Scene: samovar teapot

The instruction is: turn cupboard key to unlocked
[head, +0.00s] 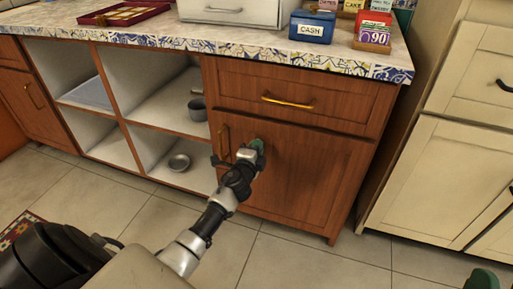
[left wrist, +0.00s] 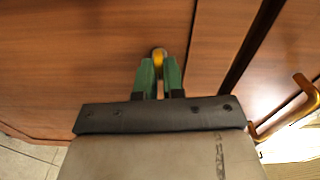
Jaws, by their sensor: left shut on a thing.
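The brown wooden cupboard door (head: 305,175) is closed under a drawer. My left gripper (head: 258,150) is at the upper left part of this door, just right of its vertical brass handle (head: 225,142). In the left wrist view its green fingers (left wrist: 160,77) are shut on a small rounded brass piece, the key (left wrist: 159,55), at the door face. The fingers hide most of the key, and I cannot tell which way it is turned. A green fingertip of my right gripper (head: 482,280) shows at the bottom right corner of the head view, away from the door.
A drawer with a brass handle (head: 287,101) is above the door. Open white shelves on the left hold a pot (head: 198,108) and a metal bowl (head: 179,162). The tiled counter above bears a blue cash box (head: 312,27). A cream cabinet (head: 440,180) stands at the right.

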